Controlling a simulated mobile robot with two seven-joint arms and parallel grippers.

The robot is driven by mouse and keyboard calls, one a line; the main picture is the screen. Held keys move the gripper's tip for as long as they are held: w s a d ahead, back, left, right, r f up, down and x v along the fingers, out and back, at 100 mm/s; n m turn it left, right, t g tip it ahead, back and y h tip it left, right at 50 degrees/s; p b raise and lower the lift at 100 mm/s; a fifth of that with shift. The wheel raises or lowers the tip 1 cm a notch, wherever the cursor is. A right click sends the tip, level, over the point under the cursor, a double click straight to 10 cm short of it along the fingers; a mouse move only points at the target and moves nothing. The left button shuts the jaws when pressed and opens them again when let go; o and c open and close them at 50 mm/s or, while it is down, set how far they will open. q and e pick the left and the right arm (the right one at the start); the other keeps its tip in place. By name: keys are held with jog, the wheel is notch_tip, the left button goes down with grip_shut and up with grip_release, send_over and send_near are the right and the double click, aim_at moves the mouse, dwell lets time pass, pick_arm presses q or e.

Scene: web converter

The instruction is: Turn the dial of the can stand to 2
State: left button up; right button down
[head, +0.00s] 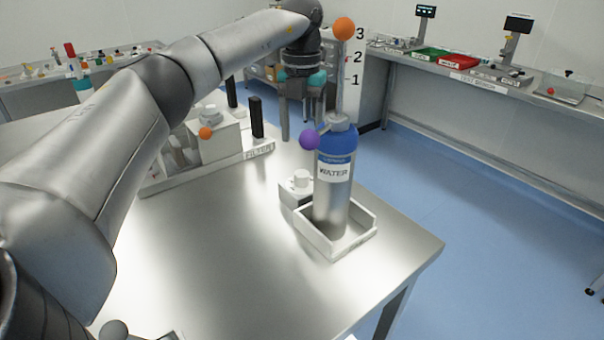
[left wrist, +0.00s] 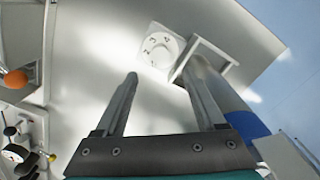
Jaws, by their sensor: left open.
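The can stand is a white tray (head: 360,239) with a white dial box beside it, on the steel table. Its dial (head: 301,178) is a white knob on the box top. In the left wrist view the dial (left wrist: 160,47) shows dark digits around it; its setting is too small to tell. A silver and blue can (head: 333,190) labelled WATER stands upright in the tray. My left gripper (head: 300,138) is open and empty, pointing down behind and above the dial. In the left wrist view the open fingers (left wrist: 160,76) are apart from the dial, and the can is beside the right finger.
A white filter stand (head: 215,150) with black posts is left of the can stand. A pole with orange and purple balls and a scale marked 1 to 3 rises by the can. The table front is clear. Benches with equipment line the walls.

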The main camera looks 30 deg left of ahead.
aim_at(302, 173)
pick_arm(q)
notch_tip(302, 173, down, 8)
jog(key=shift+f+b, duration=0.1)
jog(key=shift+b, duration=0.65)
jog(key=shift+f, duration=0.5)
jog(key=c, duration=0.5)
grip_shut()
pick_arm(e)
jog(key=shift+w+d+f, duration=0.2)
jog(key=shift+d+f, duration=0.25)
jog(key=shift+w+d+f, duration=0.2)
jog(key=shift+d+f, duration=0.2)
jog(key=shift+f, duration=0.05)
